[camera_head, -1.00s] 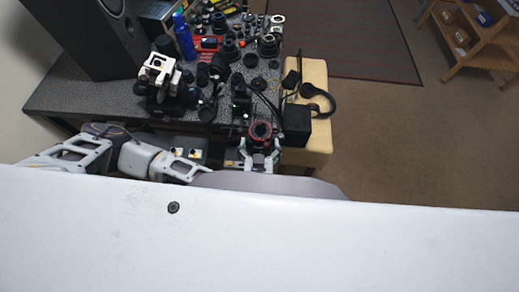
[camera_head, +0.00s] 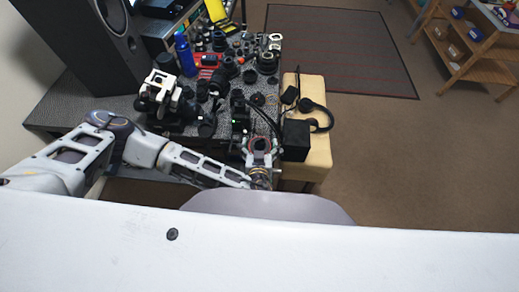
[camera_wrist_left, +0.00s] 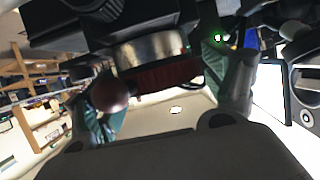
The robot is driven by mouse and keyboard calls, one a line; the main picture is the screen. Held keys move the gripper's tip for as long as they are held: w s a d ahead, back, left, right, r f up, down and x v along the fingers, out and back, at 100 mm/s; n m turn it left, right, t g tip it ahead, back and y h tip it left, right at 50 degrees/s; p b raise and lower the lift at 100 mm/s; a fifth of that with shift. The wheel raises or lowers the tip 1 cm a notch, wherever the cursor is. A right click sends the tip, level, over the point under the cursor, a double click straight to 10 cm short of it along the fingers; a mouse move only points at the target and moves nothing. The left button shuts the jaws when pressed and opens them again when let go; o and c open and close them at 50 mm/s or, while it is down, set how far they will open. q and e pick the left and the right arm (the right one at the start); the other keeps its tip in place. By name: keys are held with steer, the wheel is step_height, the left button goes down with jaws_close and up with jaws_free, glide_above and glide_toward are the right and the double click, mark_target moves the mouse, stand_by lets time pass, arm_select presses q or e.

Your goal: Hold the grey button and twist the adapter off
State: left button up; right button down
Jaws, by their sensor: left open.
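My left gripper (camera_head: 262,150) is open at the front edge of the grey table, with its fingers on either side of a dark reddish ring (camera_head: 260,144). In the left wrist view, its fingers (camera_wrist_left: 172,88) stand apart around a silver metal ring (camera_wrist_left: 155,50) with a dark red band (camera_wrist_left: 160,75) below it, under a black body (camera_wrist_left: 130,22). This ringed part seems to be the adapter, but I cannot tell whether the fingers touch it. The grey button cannot be made out. My right gripper is not in view.
The grey table (camera_head: 55,108) holds several lenses, a blue bottle (camera_head: 185,55), a white-and-black device (camera_head: 163,92) and a tall black speaker (camera_head: 80,42). A black box (camera_head: 296,140) and headphones (camera_head: 318,115) lie on a pale bench at right.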

arm_select(q)
steer(key=shift+w+f, duration=0.1)
steer(key=shift+w, duration=0.1)
steer(key=c, duration=0.8)
steer(key=shift+c, duration=0.2)
stand_by(0.9)
